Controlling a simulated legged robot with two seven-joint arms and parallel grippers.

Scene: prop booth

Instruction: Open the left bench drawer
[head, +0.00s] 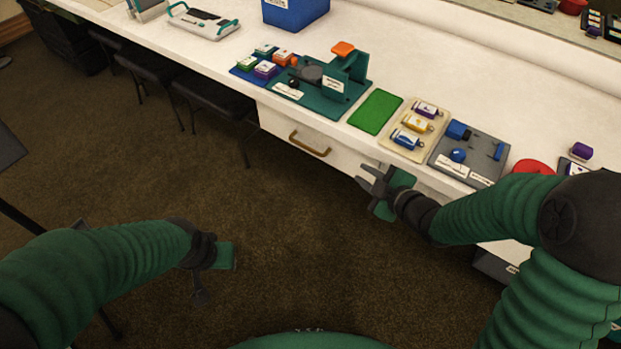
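The left bench drawer (284,126) has a pale front set under the white bench top, with a brass-coloured bar handle (309,144). Its front looks flush, so it appears closed. My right gripper (364,175) is just right of this drawer's handle, in front of the bench and apart from the handle. My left gripper (200,292) hangs low over the carpet at the lower left, well away from the drawer.
On the white bench (455,77) stand a teal fixture (318,98), a green mat (376,111), a beige tray (398,143) and a grey tray (488,174). Dark folding chairs (205,97) stand left of the drawer. The carpet (270,210) before the drawer is clear.

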